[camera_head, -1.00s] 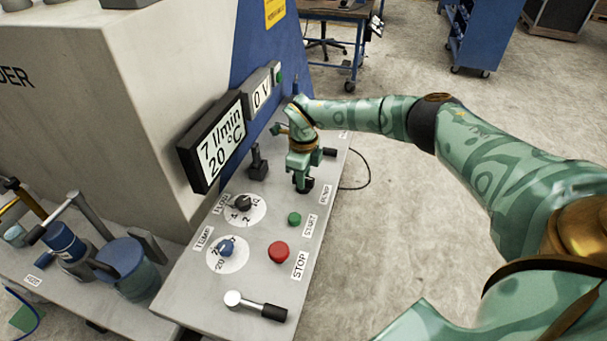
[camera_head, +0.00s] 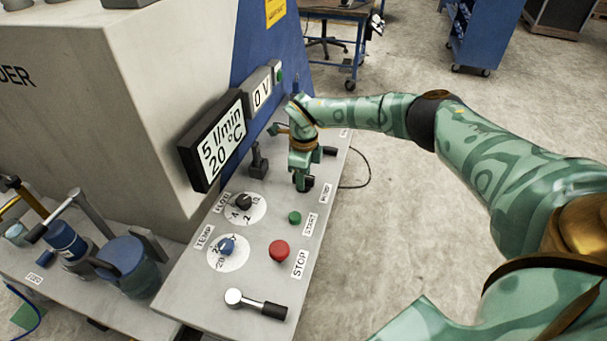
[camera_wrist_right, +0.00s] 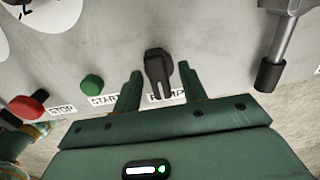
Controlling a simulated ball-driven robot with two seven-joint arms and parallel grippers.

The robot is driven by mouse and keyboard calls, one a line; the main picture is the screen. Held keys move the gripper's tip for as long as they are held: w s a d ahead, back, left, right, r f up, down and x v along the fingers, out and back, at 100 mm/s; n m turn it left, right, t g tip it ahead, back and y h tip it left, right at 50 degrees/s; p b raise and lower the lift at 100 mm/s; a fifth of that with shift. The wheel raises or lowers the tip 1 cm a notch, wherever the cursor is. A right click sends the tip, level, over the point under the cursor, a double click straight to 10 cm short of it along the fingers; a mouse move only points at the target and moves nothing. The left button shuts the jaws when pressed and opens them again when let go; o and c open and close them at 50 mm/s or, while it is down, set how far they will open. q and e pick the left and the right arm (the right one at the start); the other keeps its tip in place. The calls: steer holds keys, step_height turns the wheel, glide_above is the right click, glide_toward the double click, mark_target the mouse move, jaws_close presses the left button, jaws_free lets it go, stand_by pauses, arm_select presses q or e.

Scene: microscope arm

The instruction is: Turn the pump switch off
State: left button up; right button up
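The pump switch (camera_wrist_right: 158,72) is a black knob on the grey panel, above the PUMP label (camera_wrist_right: 167,97) in the right wrist view. My right gripper (camera_wrist_right: 161,82) is open, with one green finger on each side of the switch. Small gaps show between the knob and the fingers, so it does not look gripped. In the head view my right gripper (camera_head: 302,184) points down at the panel and mostly hides the switch. My left gripper is not in view.
The green START button (camera_head: 294,217), red STOP button (camera_head: 279,251), FLOW dial (camera_head: 243,203) and TEMP dial (camera_head: 227,247) sit nearby. A lever with a black grip (camera_head: 272,309) lies at the near end. The display (camera_head: 217,144) reads 5 l/min and 20 °C.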

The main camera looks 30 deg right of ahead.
step_height(320, 180, up, 16)
steer(key=p, duration=0.2)
steer(key=shift+r, duration=0.15)
stand_by(0.5)
